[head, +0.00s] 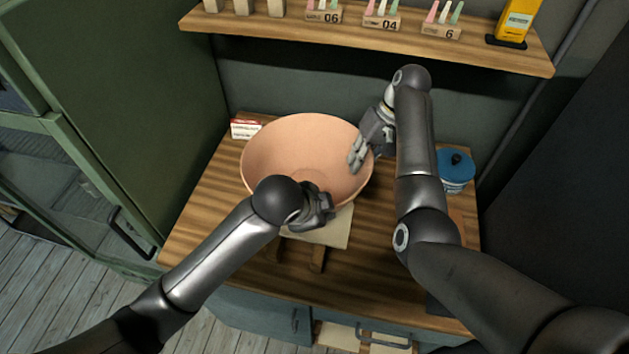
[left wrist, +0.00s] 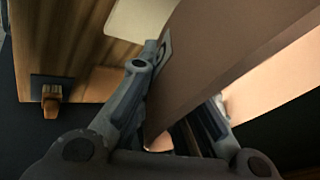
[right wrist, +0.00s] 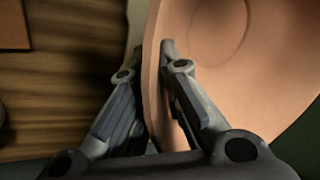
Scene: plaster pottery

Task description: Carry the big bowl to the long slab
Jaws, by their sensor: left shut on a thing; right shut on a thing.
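The big bowl (head: 298,147) is wide, terracotta-coloured and empty. In the head view it is over the wooden worktop, tilted so its inside faces me. My left gripper (head: 318,208) is shut on its near rim; in the left wrist view the bowl wall (left wrist: 215,60) runs between the fingers. My right gripper (head: 362,150) is shut on its right rim; the right wrist view shows the bowl (right wrist: 225,50) with one finger inside and one outside. A pale flat piece (head: 328,230) lies partly under the bowl. I cannot make out which thing is the long slab.
A blue-lidded jar (head: 456,170) stands on the worktop's right side, close to my right arm. A small red-and-white box (head: 245,128) is at the back left. A loaded wooden shelf (head: 375,40) hangs above the back. The worktop's front left (head: 205,232) is clear.

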